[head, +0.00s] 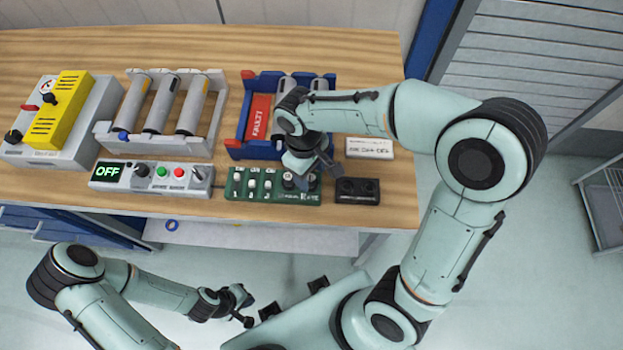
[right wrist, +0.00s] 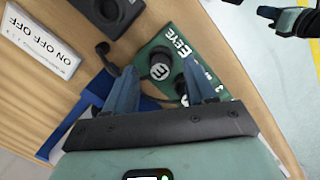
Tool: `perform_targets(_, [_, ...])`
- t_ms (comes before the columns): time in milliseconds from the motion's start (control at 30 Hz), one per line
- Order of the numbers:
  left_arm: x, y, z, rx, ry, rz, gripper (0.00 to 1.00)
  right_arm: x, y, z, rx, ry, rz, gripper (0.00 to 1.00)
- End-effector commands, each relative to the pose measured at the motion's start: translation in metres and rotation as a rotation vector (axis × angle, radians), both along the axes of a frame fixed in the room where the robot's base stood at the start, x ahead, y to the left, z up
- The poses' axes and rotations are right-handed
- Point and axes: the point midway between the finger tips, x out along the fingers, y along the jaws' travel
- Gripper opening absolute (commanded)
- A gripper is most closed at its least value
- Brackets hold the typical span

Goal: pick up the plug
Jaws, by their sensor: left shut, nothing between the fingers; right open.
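A green board (head: 258,186) with switches lies near the table's front edge. Two dark round pieces sit at its right end. In the right wrist view, one dark round piece with a white mark (right wrist: 160,66), which looks like the plug, lies between the fingertips. A second dark piece (right wrist: 182,86) is beside the right-hand finger. My right gripper (head: 318,174) is open over this end of the board, also seen in the wrist view (right wrist: 160,76); I cannot tell whether it touches anything. My left gripper (head: 247,311) is shut and empty, off the table's front.
A black two-hole block (head: 358,190) lies right of the board, below a white label (head: 369,147). A control box reading OFF (head: 108,174) and a grey cylinder rack (head: 205,142) are left.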

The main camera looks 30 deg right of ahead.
Motion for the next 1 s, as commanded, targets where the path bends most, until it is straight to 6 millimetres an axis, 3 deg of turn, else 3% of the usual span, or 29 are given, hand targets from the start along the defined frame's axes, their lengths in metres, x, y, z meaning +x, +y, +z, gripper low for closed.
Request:
perform_targets(100, [-0.001, 0.000, -0.002, 0.000, 0.001, 0.001, 0.00, -0.002, -0.001, -0.011, 0.000, 0.003, 0.000, 0.55])
perform_targets(333, [-0.001, 0.000, -0.002, 0.000, 0.001, 0.000, 0.00, -0.001, -0.001, -0.012, 0.001, 0.000, 0.000, 0.55])
perform_targets(367, [-0.001, 0.000, -0.002, 0.000, 0.001, 0.000, 0.00, -0.001, -0.001, -0.012, 0.001, 0.000, 0.000, 0.48])
perform_targets(500, [-0.001, 0.000, -0.002, 0.000, 0.001, 0.000, 0.00, -0.001, -0.001, -0.012, 0.001, 0.000, 0.000, 0.03])
perform_targets(533, [-0.001, 0.000, -0.002, 0.000, 0.001, 0.000, 0.00, -0.001, -0.001, -0.012, 0.001, 0.000, 0.000, 0.00])
perform_targets(833, [-0.001, 0.000, -0.001, 0.000, 0.001, 0.000, 0.00, -0.001, 0.000, -0.010, 0.000, 0.000, 0.000, 0.00])
perform_targets(1000, [0.001, 0.000, 0.001, 0.000, -0.001, 0.000, 0.00, 0.000, 0.000, 0.000, 0.001, -0.003, -0.001, 0.00])
